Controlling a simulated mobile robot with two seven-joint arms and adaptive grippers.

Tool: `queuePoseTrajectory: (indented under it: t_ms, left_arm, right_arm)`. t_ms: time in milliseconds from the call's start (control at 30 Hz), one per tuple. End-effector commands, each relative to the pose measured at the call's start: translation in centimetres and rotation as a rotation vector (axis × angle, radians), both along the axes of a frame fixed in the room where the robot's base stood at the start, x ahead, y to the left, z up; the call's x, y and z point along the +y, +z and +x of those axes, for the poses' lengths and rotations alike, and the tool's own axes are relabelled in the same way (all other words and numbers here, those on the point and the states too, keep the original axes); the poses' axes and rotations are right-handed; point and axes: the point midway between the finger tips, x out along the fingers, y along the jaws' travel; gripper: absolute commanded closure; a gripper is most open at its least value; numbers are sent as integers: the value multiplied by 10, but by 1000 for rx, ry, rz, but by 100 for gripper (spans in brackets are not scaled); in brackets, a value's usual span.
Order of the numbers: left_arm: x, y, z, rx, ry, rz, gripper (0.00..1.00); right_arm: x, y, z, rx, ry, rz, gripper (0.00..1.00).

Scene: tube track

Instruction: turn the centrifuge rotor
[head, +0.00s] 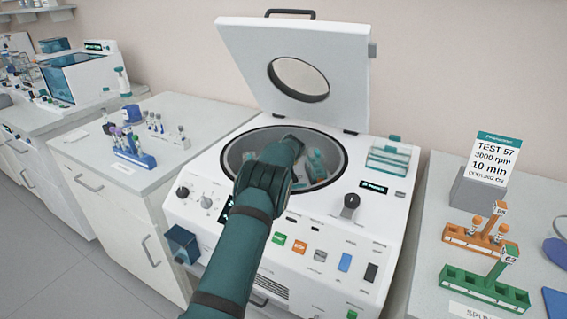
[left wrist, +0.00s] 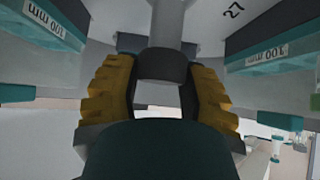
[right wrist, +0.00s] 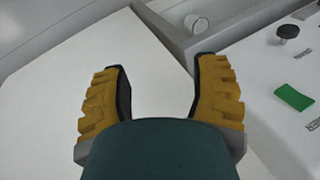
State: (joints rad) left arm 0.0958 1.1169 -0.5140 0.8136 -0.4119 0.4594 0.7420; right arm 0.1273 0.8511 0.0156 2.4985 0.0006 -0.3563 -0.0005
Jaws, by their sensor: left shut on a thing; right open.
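The centrifuge (head: 300,215) stands with its lid (head: 295,75) raised and its round bowl (head: 342,160) open. Inside the bowl, the rotor's teal buckets (head: 318,163) show to the right of my left gripper (head: 287,150), which reaches down into the bowl. In the left wrist view my left gripper (left wrist: 160,72) has its yellow fingers on both sides of a dark grey post (left wrist: 161,66) of the rotor and is shut on it. Teal-rimmed buckets (left wrist: 268,62) flank it. My forearm hides much of the rotor in the head view. My right gripper (right wrist: 158,85) is open and empty over a white surface.
The front panel has a black knob (head: 351,201), a green button (head: 278,238) and switches. A teal tube rack (head: 389,157) stands on the centrifuge's right top.

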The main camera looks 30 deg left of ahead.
Motion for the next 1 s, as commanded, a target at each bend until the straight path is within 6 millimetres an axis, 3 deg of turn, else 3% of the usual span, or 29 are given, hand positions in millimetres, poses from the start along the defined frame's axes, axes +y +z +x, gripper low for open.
queuePoseTrajectory:
  t_ms: [233,267,300,333,767,1000]
  left_arm:
    - [0,-1,0,2,0,-2,99]
    - [0,-1,0,3,-1,-1,43]
    - [0,-1,0,2,0,-1,29]
    - [0,-1,0,2,0,-1,23]
    - [-3,4,-2,0,-2,1,23]
    - [-16,25,-18,0,-2,-1,23]
  right_arm:
    - [0,0,0,0,0,0,39]
    - [0,0,0,0,0,0,39]
    - [0,0,0,0,0,0,39]
    - [0,0,0,0,0,0,39]
    - [0,0,0,0,0,0,39]
    - [0,0,0,0,0,0,39]
